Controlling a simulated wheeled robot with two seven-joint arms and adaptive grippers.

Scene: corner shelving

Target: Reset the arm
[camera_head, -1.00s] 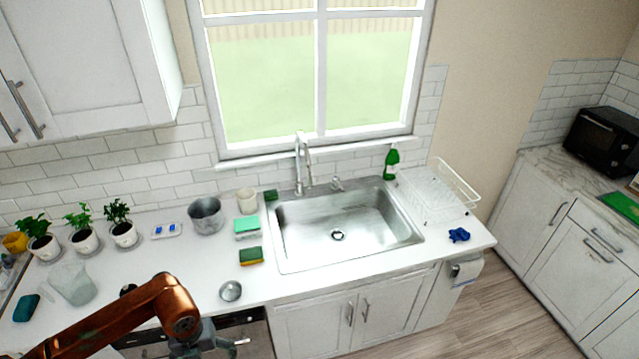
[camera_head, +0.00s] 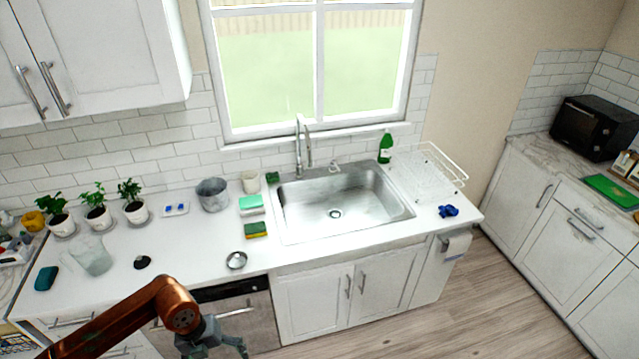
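My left arm comes in from the lower left in the head view, with a copper-coloured link and a grey gripper (camera_head: 222,339) at the bottom edge. The gripper hangs in front of the dishwasher, below the counter's front edge. Its fingers are small and partly cut off by the frame, so I cannot tell whether they are open or shut. No object shows in it. My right arm and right gripper are out of view.
The white counter (camera_head: 190,240) holds a sink (camera_head: 340,205), sponges (camera_head: 255,230), a small metal bowl (camera_head: 236,260), a pot (camera_head: 212,194), a clear pitcher (camera_head: 92,255) and potted plants (camera_head: 97,212). A dish rack (camera_head: 430,175) stands right of the sink. The floor (camera_head: 440,320) at right is clear.

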